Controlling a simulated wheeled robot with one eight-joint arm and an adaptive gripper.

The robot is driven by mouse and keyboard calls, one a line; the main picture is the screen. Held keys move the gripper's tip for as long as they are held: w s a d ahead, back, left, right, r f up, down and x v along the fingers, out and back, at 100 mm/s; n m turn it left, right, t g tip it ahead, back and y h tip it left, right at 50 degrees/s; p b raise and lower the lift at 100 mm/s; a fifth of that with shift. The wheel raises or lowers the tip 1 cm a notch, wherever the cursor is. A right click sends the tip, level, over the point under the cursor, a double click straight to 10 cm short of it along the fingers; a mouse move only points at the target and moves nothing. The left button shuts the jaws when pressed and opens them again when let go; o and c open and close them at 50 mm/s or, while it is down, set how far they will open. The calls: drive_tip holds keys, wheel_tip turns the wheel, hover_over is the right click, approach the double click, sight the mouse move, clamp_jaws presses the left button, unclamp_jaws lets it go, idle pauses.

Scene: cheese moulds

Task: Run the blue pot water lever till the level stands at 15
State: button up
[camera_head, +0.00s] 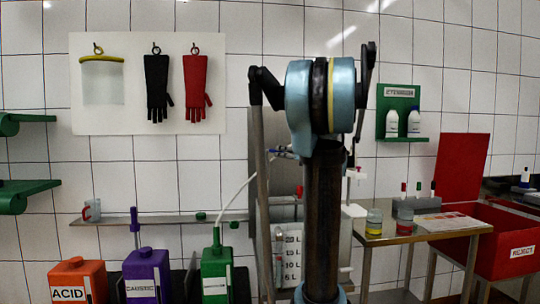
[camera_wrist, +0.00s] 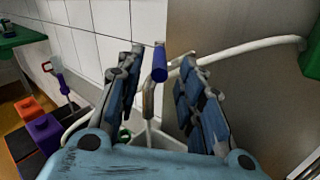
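In the wrist view a blue lever handle (camera_wrist: 159,63) stands above a metal tap with a curved spout. It shows between the fingertips of my gripper (camera_wrist: 161,65), which are spread apart with gaps on both sides. In the head view my arm hides most of the tap; a small blue piece (camera_head: 284,153) shows beside it. Part of a white vessel (camera_wrist: 155,134) shows below the spout in the wrist view.
Orange ACID (camera_head: 78,281), purple CAUSTIC (camera_head: 147,275) and green (camera_head: 216,272) jugs stand left. A white hose (camera_head: 236,193) runs from the green one. A metal table (camera_head: 420,233) with jars and a red REJECT bin (camera_head: 510,238) stand right.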

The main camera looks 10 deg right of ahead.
sight(271, 151)
drive_tip(key=x, duration=0.8)
drive_tip(key=shift+w+a, duration=0.2)
clamp_jaws()
